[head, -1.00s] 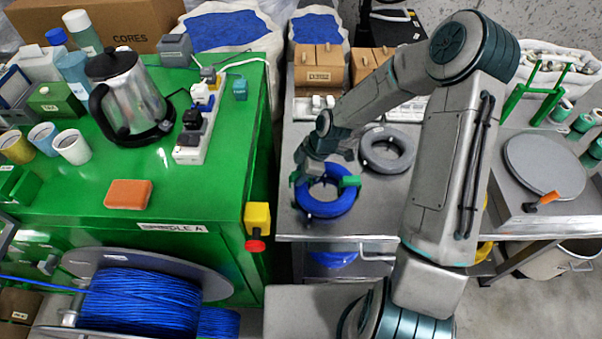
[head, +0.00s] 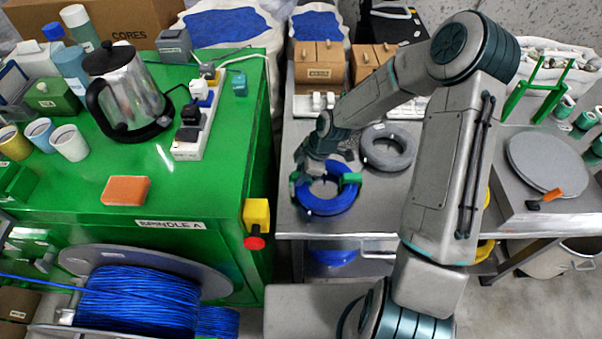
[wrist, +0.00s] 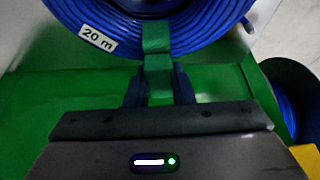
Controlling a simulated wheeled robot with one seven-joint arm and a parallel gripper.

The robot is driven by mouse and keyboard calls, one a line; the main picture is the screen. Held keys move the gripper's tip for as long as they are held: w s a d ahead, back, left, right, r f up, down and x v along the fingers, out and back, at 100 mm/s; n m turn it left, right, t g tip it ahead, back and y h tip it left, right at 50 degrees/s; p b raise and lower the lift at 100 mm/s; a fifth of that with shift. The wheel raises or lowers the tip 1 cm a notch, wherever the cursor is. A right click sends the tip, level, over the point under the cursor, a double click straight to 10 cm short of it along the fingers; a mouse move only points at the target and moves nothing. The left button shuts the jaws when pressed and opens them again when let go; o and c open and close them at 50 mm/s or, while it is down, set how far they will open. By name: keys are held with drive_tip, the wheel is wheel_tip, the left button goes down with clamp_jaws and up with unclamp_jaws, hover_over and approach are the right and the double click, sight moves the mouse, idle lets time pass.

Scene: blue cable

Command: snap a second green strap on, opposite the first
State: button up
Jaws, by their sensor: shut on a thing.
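A coil of blue cable (head: 326,203) lies on the steel table in the head view. One green strap (head: 350,180) is around its right side. My gripper (head: 304,174) is at the coil's left side, opposite that strap. In the wrist view, my gripper (wrist: 160,92) is shut on a second green strap (wrist: 158,70), with a dark finger on each side. This strap lies over the rim of the coil (wrist: 200,30). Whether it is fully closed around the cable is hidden. A "20 m" label (wrist: 97,38) is on the coil.
A grey coil (head: 388,148) lies just behind the blue one. The green bench (head: 215,185) with a kettle (head: 128,90) and power strip (head: 196,125) stands to the left. A large blue cable spool (head: 140,295) is at front left. The steel table's front (head: 385,220) is clear.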

drive_tip(key=shift+f+b, duration=0.3)
drive_tip(key=shift+f, duration=0.15)
drive_tip(key=shift+f, duration=0.15)
idle(0.3)
drive_tip(key=shift+r, duration=0.2)
drive_tip(key=shift+r+p, duration=0.4)
drive_tip(key=shift+r, duration=0.1)
drive_tip(key=shift+r, duration=0.1)
drive_tip(key=shift+r+p, duration=0.4)
drive_tip(key=shift+r, duration=0.05)
drive_tip(key=shift+f, duration=0.25)
idle(0.4)
drive_tip(key=shift+f+b, duration=0.5)
drive_tip(key=shift+b, duration=0.15)
